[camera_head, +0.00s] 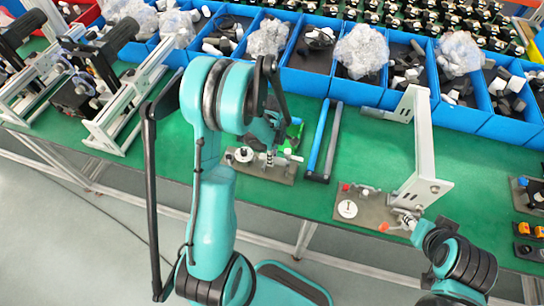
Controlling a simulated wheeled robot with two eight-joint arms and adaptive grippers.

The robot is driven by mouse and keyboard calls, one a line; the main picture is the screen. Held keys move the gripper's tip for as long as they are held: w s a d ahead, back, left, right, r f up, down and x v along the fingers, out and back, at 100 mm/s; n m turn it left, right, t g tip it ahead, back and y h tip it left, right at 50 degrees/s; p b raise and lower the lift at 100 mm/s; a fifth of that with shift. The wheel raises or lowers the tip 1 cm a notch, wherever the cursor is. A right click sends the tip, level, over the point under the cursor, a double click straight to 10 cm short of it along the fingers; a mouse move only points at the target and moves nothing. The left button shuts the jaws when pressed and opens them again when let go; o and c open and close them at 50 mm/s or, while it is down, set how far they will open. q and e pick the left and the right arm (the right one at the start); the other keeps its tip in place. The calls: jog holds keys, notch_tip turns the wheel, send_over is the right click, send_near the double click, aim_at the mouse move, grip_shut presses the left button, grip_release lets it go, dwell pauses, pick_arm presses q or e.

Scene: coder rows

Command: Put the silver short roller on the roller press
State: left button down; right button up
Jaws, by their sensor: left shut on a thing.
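I cannot tell whether this fixture is the roller press. A second plate fixture (347,209) with a white disc and a red knob stands to the right, beside a tall grey bracket (423,150).
Blue bins (303,82) with parts and clear plastic bags line the back. A blue bar and a dark bar (333,140) lie between the fixtures. Metal frames (125,105) stand at left. Orange parts (525,229) sit at right. Green bench (480,175) is clear right of the bracket.

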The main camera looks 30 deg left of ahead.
dwell(0.4)
pick_arm(q)
jog(key=shift+f+b, duration=0.75)
jog(key=shift+b, duration=0.1)
jog(key=shift+f+b, duration=0.4)
jog(key=shift+b, duration=0.1)
jog(key=shift+f, duration=0.1)
jog(key=shift+f+b, duration=0.3)
jog(key=shift+b, duration=0.25)
jog(key=shift+f, duration=0.15)
dwell(0.5)
jog(key=c, duration=1.2)
grip_release()
